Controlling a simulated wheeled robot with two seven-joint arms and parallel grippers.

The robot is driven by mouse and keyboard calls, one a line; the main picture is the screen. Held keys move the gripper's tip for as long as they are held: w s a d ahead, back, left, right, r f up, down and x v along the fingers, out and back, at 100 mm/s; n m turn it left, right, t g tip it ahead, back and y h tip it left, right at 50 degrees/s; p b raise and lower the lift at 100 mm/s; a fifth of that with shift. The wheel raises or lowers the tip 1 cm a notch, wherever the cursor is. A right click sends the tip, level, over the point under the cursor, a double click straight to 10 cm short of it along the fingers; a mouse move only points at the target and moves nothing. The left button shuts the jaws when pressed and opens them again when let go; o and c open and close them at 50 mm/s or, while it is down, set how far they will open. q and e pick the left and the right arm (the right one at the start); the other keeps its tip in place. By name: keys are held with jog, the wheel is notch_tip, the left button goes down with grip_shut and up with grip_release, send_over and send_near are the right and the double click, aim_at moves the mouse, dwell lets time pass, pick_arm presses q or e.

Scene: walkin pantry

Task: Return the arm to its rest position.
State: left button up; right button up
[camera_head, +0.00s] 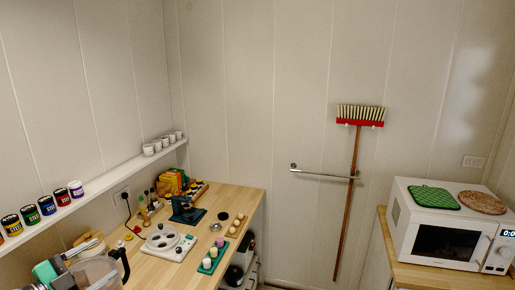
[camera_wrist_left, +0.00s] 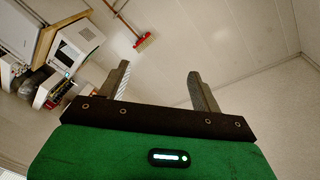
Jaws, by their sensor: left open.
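My left gripper (camera_head: 78,254) is at the lower left of the head view, a teal-green body with grey fingers, over the near left end of the wooden counter. In the left wrist view the gripper (camera_wrist_left: 158,72) has its two dark fingers spread wide with nothing between them. Most of the left arm is outside the head view. My right arm and gripper are not in view.
A clear jug (camera_head: 98,272) with a black handle stands close to the left gripper. The wooden counter (camera_head: 236,193) holds a white appliance (camera_head: 168,243) and small items. A shelf (camera_head: 100,184) holds jars and cups. A microwave (camera_head: 440,238) and wall broom (camera_head: 350,180) are to the right.

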pick_arm(q)
jog(key=s+f+n+g+y, duration=0.2)
jog(key=s+f+n+y, duration=0.35)
jog(key=f, duration=0.45)
jog(key=s+f+n+g+y, duration=0.1)
jog(key=s+f+n+y, duration=0.4)
jog(key=f, duration=0.4)
jog(key=s+d+f+n+g+h, duration=0.1)
jog(key=s+d+f+n+g, duration=0.1)
jog(key=s+d+f+g, duration=0.45)
jog(key=s+d+f+n+g+h, duration=0.1)
jog(key=s+d+f+g, duration=0.15)
jog(key=s+d, duration=0.5)
notch_tip(320, 180, down, 41)
jog(key=s+a+g+b, duration=0.1)
jog(key=b, duration=1)
jog(key=s+a+f+b, duration=0.1)
jog(key=s+f+b, duration=0.2)
jog(key=s+f, duration=0.3)
jog(key=s+a+f+g+b, duration=0.1)
jog(key=s+f+b, duration=0.3)
jog(key=f, duration=1.1)
jog(key=s+a+f+b, duration=0.1)
jog(key=s+f+b, duration=0.3)
jog(key=s+f, duration=0.6)
jog(key=shift+a+f, duration=0.4)
jog(key=shift+f, duration=0.05)
